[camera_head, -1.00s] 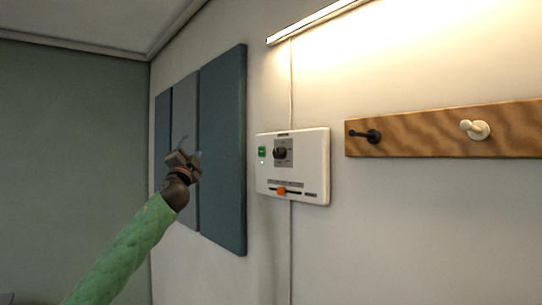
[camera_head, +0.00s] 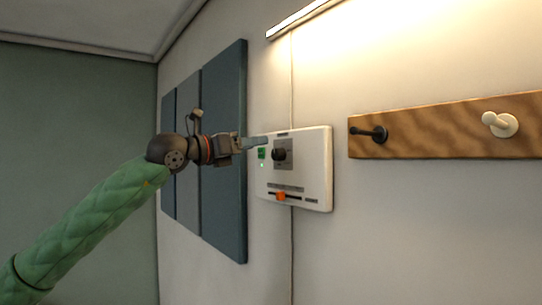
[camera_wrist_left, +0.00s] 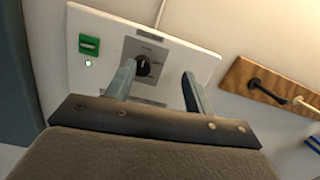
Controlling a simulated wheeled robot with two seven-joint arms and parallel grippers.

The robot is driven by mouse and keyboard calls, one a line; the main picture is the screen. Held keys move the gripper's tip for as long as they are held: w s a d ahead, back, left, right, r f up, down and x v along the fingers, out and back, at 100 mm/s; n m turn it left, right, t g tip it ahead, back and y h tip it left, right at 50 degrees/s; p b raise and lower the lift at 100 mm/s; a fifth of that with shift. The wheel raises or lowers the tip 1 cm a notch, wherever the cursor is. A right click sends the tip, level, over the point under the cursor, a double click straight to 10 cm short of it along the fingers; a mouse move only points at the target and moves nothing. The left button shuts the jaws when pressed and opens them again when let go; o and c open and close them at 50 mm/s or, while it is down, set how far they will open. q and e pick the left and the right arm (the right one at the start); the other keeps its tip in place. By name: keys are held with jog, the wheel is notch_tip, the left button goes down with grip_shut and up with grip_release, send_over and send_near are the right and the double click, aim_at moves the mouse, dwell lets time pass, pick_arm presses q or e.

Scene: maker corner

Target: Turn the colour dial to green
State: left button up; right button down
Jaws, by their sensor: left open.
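The colour dial (camera_head: 279,154) is a black round knob on a grey square plate, on a white wall panel (camera_head: 318,170). In the left wrist view the dial (camera_wrist_left: 142,66) shows close to the left finger, with a light pointer mark on it. My left gripper (camera_head: 262,141) is open and empty, in front of the panel's left part in the head view. In the left wrist view its two fingers (camera_wrist_left: 158,82) point at the panel, and the dial appears between them, nearer the left one. I cannot tell whether they touch it. My right gripper is not in view.
The panel has a green switch (camera_wrist_left: 89,45) with a small lit light below it, and an orange slider (camera_head: 281,196). A wooden rail with pegs (camera_head: 435,131) is to the right. Dark blue wall boards (camera_head: 224,200) stand left. A lit lamp bar (camera_head: 305,18) hangs above.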

aim_at(274, 154)
pick_arm(q)
jog(key=w+d+p, duration=0.1)
jog(key=w+d+f+n+y+p, duration=0.1)
jog(key=w, duration=0.1)
jog(key=w+d+f+y+p, duration=0.1)
jog(key=w+d, duration=0.1)
jog(key=shift+f+n+t+p, duration=0.1)
jog(key=shift+n+t+p, duration=0.2)
jog(key=shift+n+p, duration=0.1)
jog(key=shift+w+d+f+p, duration=0.1)
jog(key=shift+w+d+p, duration=0.2)
jog(key=shift+w+d, duration=0.15)
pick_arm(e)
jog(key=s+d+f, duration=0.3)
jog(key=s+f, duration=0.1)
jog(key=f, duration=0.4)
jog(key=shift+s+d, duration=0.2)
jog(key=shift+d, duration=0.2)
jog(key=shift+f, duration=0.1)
pick_arm(q)
jog(key=c, duration=1)
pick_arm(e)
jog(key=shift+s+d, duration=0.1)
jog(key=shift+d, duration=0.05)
